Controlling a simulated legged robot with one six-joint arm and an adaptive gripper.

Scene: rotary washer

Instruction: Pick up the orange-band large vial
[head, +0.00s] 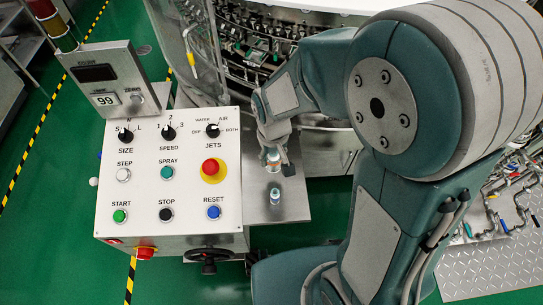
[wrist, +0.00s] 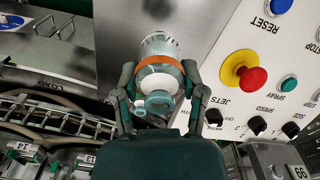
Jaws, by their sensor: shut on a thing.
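The orange-band large vial (wrist: 160,84) is between the two fingers of my gripper (wrist: 161,72) in the wrist view. It is clear with a teal end towards the camera, and the orange band circles it at finger level. In the head view my gripper (head: 275,160) is shut on the vial (head: 273,155), above the steel shelf (head: 293,207) beside the control panel. Whether the vial's base touches anything is hard to tell.
Another small vial (head: 275,195) stands on the shelf, close below my gripper. The control panel (head: 143,196) with knobs and buttons is directly left. The rotary washer (head: 255,45) with its metal fixtures lies behind. A black handwheel (head: 209,256) sits below the panel.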

